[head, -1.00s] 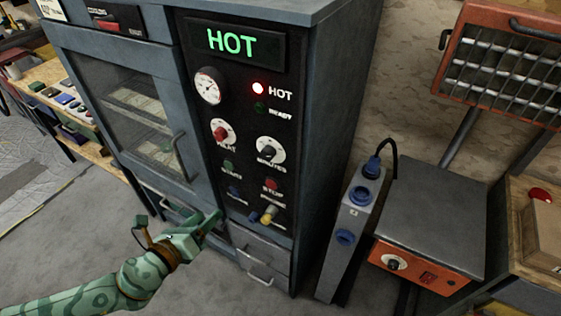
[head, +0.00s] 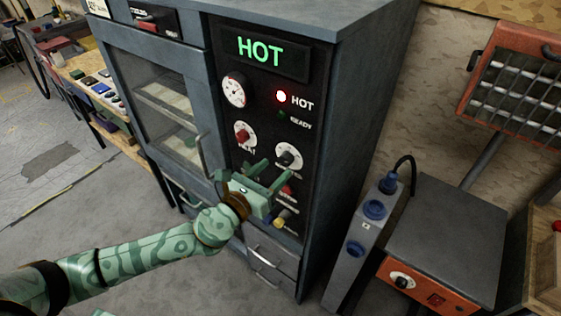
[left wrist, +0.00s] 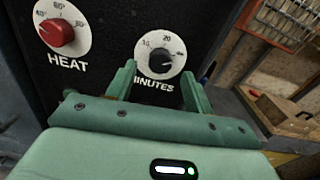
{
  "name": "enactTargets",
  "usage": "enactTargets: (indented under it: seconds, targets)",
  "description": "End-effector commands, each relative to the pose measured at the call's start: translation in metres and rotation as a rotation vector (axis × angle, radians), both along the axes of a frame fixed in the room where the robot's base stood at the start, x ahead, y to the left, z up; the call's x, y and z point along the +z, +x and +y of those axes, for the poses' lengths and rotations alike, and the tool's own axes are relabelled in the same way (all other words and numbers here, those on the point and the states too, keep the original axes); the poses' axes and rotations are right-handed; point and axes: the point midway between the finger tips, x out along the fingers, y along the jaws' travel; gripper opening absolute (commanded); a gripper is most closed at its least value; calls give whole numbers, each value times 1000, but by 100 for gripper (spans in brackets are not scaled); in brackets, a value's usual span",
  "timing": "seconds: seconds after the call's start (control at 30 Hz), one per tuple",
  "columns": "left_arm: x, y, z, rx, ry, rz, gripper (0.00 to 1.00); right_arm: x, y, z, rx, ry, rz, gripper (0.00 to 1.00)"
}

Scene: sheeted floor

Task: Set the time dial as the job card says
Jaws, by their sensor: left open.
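The time dial (head: 288,156), a dark knob on a white scale plate, sits on the oven's black panel. In the left wrist view the MINUTES dial (left wrist: 160,57) shows above and between my fingers, with a 20 at its top; I cannot read its setting surely. My left gripper (head: 276,175) is open and empty, just below the dial; its fingers (left wrist: 157,80) point towards the panel. I cannot tell whether they touch it. A white card (head: 98,7) shows at the top left edge, its writing unreadable. My right gripper is not in view.
The red HEAT knob (head: 243,136) is left of the time dial. My gripper partly hides the lower buttons. A grey socket post (head: 358,240) and orange-fronted unit (head: 440,285) stand at right.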

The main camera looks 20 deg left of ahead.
Motion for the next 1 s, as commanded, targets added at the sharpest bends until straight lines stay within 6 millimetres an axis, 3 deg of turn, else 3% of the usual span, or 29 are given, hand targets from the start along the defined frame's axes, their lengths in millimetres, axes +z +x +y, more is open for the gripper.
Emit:
enactTargets:
  seconds: [0.2,0.57,0.73,1.0]
  targets:
    - [0,29,-11,-1,0,-1,52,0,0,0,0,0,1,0]
    - [-1,36,-13,-1,-1,1,52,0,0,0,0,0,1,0]
    - [-1,35,-13,-1,-1,1,10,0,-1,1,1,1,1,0]
    - [-1,35,-13,-1,-12,6,7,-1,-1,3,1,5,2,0]
